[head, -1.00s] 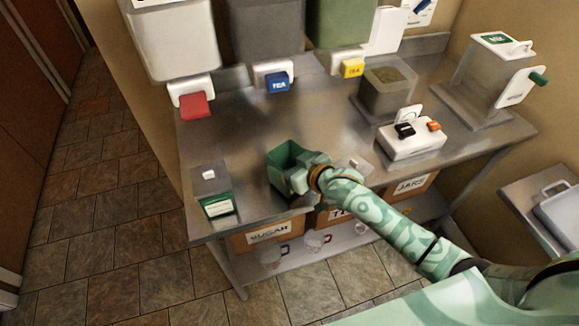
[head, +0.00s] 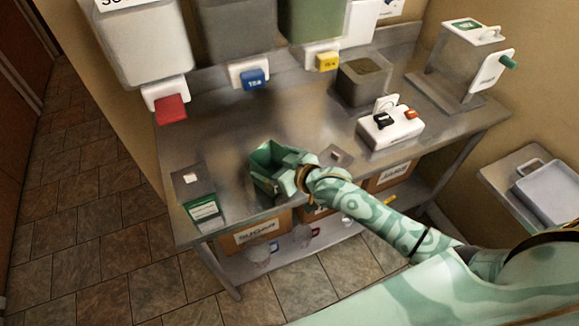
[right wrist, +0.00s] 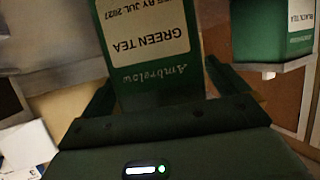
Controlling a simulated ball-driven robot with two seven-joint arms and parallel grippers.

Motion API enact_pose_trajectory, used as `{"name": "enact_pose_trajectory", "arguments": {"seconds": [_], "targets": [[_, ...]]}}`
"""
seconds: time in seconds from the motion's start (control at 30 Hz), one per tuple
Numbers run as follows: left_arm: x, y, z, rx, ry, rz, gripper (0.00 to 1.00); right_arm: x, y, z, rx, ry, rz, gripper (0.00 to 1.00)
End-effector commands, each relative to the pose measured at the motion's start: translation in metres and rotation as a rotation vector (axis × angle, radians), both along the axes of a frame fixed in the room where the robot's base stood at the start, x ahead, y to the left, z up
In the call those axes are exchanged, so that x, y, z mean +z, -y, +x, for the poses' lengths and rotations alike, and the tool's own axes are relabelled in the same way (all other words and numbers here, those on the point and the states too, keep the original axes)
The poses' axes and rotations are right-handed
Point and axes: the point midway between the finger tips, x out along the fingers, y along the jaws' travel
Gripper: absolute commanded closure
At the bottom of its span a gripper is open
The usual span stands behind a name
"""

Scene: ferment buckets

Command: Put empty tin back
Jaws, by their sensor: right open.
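The green tin (head: 264,158) stands lidless on the steel counter near its front edge, and the part of its inside that shows looks empty. In the right wrist view its label (right wrist: 150,35) reads "GREEN TEA", upside down. My right gripper (head: 284,180) is at the tin's near right side. Its jaws (right wrist: 160,90) are open, one finger on each side of the tin, with a gap visible at the right finger. A square lid (head: 336,155) with a pale knob lies on the counter to the right of the tin. My left gripper is not in view.
A lidded black tea tin (head: 203,208) stands to the left; it also shows in the right wrist view (right wrist: 300,22). Dispensers with red (head: 171,108), blue (head: 254,79) and yellow (head: 327,61) taps hang behind. A white switch box (head: 391,128) stands right. The middle counter is clear.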

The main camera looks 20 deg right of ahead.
Motion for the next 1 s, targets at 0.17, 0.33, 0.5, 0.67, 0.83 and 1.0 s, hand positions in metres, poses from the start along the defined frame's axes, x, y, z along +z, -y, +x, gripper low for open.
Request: {"name": "enact_pose_trajectory", "arguments": {"seconds": [0.17, 0.33, 0.5, 0.67, 0.83, 1.0], "targets": [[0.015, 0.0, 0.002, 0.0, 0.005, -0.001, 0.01, 0.02, 0.017, -0.037, 0.001, 0.0, -0.003, 0.01], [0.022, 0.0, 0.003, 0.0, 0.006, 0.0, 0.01, 0.033, 0.03, -0.067, 0.0, -0.001, -0.002, 0.01], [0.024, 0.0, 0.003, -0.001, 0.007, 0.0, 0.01, 0.04, 0.038, -0.083, 0.0, 0.0, -0.001, 0.01], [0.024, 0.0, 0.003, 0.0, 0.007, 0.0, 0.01, 0.041, 0.039, -0.087, 0.0, 0.0, -0.001, 0.01], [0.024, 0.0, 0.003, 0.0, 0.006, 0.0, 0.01, 0.041, 0.037, -0.086, -0.005, 0.009, 0.002, 0.01], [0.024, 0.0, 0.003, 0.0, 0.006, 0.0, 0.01, 0.024, 0.023, -0.09, -0.081, 0.055, -0.015, 0.01]]}}
